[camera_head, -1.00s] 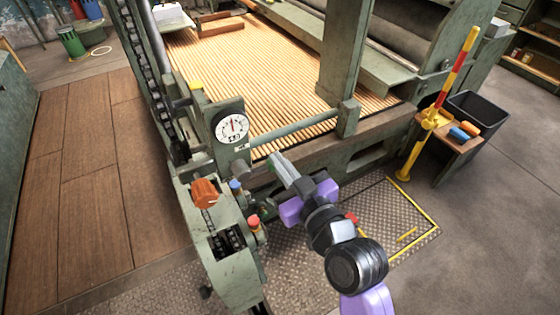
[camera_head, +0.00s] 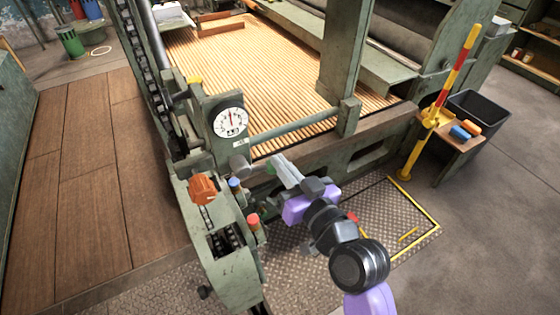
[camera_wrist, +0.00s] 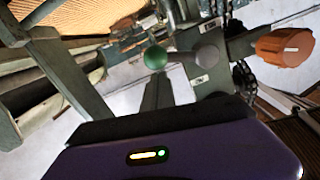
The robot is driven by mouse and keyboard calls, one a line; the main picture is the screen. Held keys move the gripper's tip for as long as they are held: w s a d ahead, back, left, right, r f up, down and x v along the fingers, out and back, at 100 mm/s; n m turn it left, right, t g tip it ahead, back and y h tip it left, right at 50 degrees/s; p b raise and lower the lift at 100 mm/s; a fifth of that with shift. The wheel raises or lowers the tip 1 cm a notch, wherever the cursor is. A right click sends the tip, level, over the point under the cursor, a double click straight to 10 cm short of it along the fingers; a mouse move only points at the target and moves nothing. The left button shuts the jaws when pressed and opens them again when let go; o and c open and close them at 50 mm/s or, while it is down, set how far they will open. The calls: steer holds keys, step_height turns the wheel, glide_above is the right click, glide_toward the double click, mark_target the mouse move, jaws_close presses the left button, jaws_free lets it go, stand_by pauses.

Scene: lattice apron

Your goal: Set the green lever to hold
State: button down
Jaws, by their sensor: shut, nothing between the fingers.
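The green lever's round knob (camera_wrist: 155,57) shows in the middle of the wrist view, beside a grey knob (camera_wrist: 207,55). In the head view the green knob (camera_head: 270,167) is a small patch at the tip of my gripper (camera_head: 277,168). The grey knob (camera_head: 240,165) sits to its left, below the dial. My gripper is shut and empty, with its tip close to the green knob. I cannot tell whether they touch. Small label plates (camera_wrist: 200,80) are near the knobs, too small to read. The lever's marked setting cannot be read.
A white dial (camera_head: 230,122) stands above the knobs. An orange knob (camera_head: 202,188), a blue button (camera_head: 235,184) and a red button (camera_head: 253,220) are on the machine's green housing (camera_head: 233,270). A yellow and red post (camera_head: 440,95) and black bin (camera_head: 480,112) stand at right.

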step_height(320, 180, down, 6)
steer(key=s+a+m+b, duration=0.1)
steer(key=a+m+b, duration=0.1)
steer(key=m, duration=0.6)
steer(key=shift+s+y, duration=0.2)
steer(key=shift+y, duration=0.1)
steer(key=shift+a+f, duration=0.1)
steer(key=shift+f, duration=0.05)
